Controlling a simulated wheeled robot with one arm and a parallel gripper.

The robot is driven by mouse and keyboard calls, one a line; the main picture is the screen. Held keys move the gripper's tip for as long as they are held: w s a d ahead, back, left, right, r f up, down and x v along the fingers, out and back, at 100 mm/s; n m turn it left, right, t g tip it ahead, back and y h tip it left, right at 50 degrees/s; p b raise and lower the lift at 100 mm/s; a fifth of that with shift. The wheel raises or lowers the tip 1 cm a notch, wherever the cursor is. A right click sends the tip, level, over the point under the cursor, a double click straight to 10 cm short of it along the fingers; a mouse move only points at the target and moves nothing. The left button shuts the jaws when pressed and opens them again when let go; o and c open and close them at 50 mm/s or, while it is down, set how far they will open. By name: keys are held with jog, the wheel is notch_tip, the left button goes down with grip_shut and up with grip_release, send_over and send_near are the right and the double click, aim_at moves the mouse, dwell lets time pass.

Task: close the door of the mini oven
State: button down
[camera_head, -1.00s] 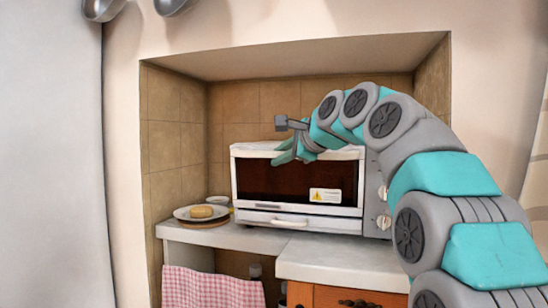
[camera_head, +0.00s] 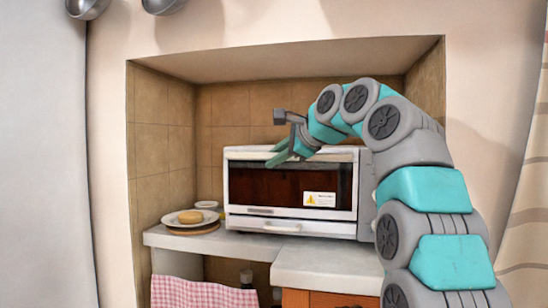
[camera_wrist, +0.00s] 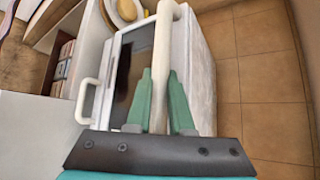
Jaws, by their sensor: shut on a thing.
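The white mini oven (camera_head: 365,185) stands in a tiled recess. Its door (camera_head: 235,190), with a dark glass pane and a yellow warning label, looks upright against the front; I cannot tell whether a small gap remains. My gripper (camera_head: 275,157) reaches from the right to the door's top edge. In the wrist view, my gripper (camera_wrist: 160,75) has its green fingers on either side of the white door handle (camera_wrist: 163,40) and is shut on it. The dark glass (camera_wrist: 130,75) shows beside the fingers.
A lower drawer handle (camera_head: 282,227) sticks out below the door. The recess walls (camera_head: 160,150) enclose the oven.

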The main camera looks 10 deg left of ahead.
jog(key=shift+r, duration=0.15)
jog(key=c, duration=1.1)
grip_release()
jog(key=shift+w, duration=0.1)
jog(key=v, duration=0.7)
jog(key=shift+s+d, duration=0.2)
jog(key=shift+d, duration=0.1)
